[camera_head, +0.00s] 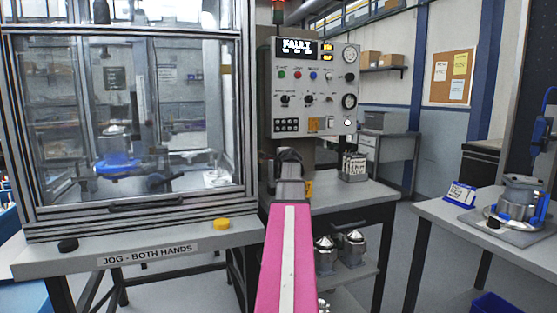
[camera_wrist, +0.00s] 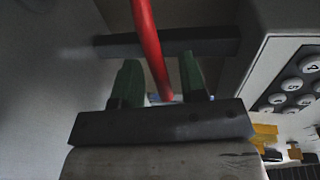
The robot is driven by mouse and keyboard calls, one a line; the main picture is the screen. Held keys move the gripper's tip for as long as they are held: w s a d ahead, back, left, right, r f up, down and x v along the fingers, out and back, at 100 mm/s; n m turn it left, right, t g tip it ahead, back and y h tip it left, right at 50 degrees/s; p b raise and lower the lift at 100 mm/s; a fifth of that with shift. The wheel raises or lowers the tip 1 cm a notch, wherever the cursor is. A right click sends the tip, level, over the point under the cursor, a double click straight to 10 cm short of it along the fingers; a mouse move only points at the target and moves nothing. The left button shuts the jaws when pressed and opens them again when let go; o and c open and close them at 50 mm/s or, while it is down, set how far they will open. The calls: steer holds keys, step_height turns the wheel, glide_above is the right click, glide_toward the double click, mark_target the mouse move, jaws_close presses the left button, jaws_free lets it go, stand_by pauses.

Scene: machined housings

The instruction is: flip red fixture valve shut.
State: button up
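The red fixture valve shows in the wrist view as a thin, slightly curved red lever (camera_wrist: 149,42). It comes down from the top edge and passes between the two green-tipped fingers of my gripper (camera_wrist: 160,82). The fingers are apart, with a gap visible on each side of the lever, so my gripper is open around it and not clamped. The valve's body and the lever's upper end are out of the wrist view. In the head view my arm reaches to just below the grey control panel (camera_head: 316,88), and the lever cannot be made out there.
In the wrist view a panel with round white buttons (camera_wrist: 291,84) is close on the right. A glass-walled enclosure (camera_head: 125,120) stands left in the head view. A right-hand table (camera_head: 450,222) holds a metal housing.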

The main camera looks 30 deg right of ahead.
steer(key=v, duration=1)
steer(key=shift+s, duration=0.4)
steer(key=shift+r, duration=0.1)
